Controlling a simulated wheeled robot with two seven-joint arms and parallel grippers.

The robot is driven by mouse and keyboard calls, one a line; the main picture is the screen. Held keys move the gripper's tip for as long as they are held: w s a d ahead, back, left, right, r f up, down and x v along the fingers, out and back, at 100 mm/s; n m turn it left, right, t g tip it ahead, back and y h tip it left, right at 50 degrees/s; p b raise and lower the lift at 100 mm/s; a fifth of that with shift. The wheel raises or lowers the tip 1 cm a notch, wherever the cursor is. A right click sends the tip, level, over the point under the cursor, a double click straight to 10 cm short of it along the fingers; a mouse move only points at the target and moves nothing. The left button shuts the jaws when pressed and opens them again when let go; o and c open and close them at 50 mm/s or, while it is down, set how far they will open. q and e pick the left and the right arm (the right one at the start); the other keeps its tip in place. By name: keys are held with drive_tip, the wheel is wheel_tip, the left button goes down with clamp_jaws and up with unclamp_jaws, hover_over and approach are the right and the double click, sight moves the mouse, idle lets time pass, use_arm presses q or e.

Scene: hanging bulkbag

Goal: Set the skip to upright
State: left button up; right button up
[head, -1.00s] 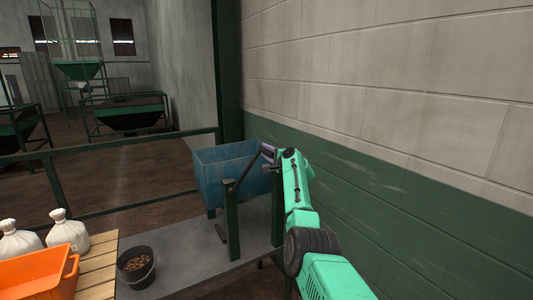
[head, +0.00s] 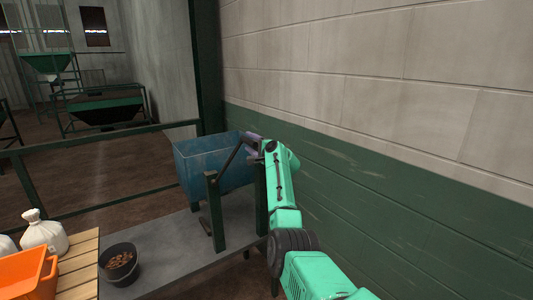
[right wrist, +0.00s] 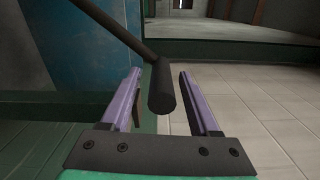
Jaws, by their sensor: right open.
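The blue skip (head: 205,168) hangs between green posts (head: 216,210) in the middle of the head view. Whether it is level or slightly tilted is hard to tell. A black lever (head: 229,158) slopes up along its near side. My right gripper (head: 252,141) is at the lever's upper end, partly hidden by my arm. In the right wrist view the gripper (right wrist: 161,100) is open, and the lever's dark end bar (right wrist: 163,90) lies between the purple fingers with gaps on both sides. The skip's blue wall (right wrist: 88,45) shows at the left there. My left gripper is not in view.
A green-and-grey wall (head: 400,190) runs close along the right of my arm. A green rail (head: 90,140) crosses behind the skip. A black bucket (head: 119,263), pallet (head: 82,262), white sack (head: 44,232) and orange crate (head: 25,278) stand at lower left.

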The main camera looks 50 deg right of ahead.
drive_tip(key=b+v, duration=0.3)
drive_tip(key=v, duration=1)
drive_tip(key=shift+b, duration=0.35)
